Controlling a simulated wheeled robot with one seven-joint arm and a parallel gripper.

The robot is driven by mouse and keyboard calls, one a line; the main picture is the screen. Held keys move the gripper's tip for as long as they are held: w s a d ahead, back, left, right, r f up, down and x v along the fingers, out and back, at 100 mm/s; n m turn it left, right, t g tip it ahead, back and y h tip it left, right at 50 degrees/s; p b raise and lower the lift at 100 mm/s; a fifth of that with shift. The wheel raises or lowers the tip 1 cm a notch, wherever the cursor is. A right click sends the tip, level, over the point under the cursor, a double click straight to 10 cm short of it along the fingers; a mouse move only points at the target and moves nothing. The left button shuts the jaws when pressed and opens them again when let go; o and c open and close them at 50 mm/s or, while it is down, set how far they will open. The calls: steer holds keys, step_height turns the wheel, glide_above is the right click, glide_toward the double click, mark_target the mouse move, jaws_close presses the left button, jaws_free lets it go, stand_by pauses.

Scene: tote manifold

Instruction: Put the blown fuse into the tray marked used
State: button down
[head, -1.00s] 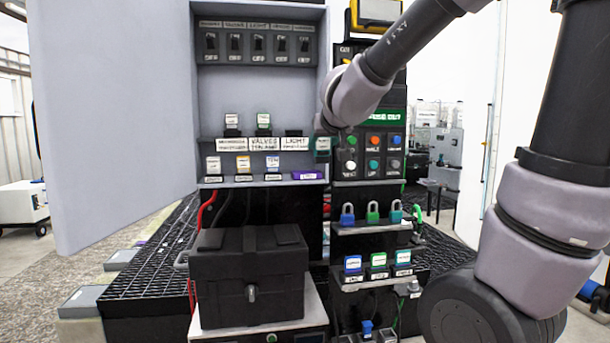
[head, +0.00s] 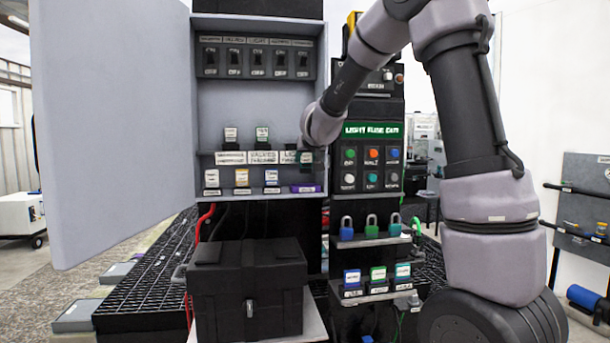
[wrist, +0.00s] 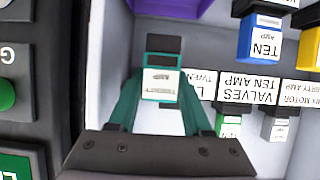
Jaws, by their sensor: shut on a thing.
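My gripper (wrist: 160,105) has teal fingers and is shut on a fuse (wrist: 161,85) with a pale label and a dark end. The label is too small to read surely. In the head view my gripper (head: 306,157) is at the right end of the upper shelf, in front of the light label (head: 288,157). I cannot tell whether the fuse touches its holder.
A button panel (head: 371,165) is right of the cabinet, with padlocks (head: 371,227) below. A black box (head: 247,290) stands under the cabinet. The cabinet door (head: 110,130) hangs open left.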

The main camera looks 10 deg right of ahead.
mark_target(306, 172)
steer(key=f, duration=0.5)
steer(key=shift+w, duration=0.2)
steer(key=shift+w+f, duration=0.15)
steer(key=shift+f, duration=0.05)
steer(key=shift+f, duration=0.1)
steer(key=shift+c, duration=1.7)
jaws_free()
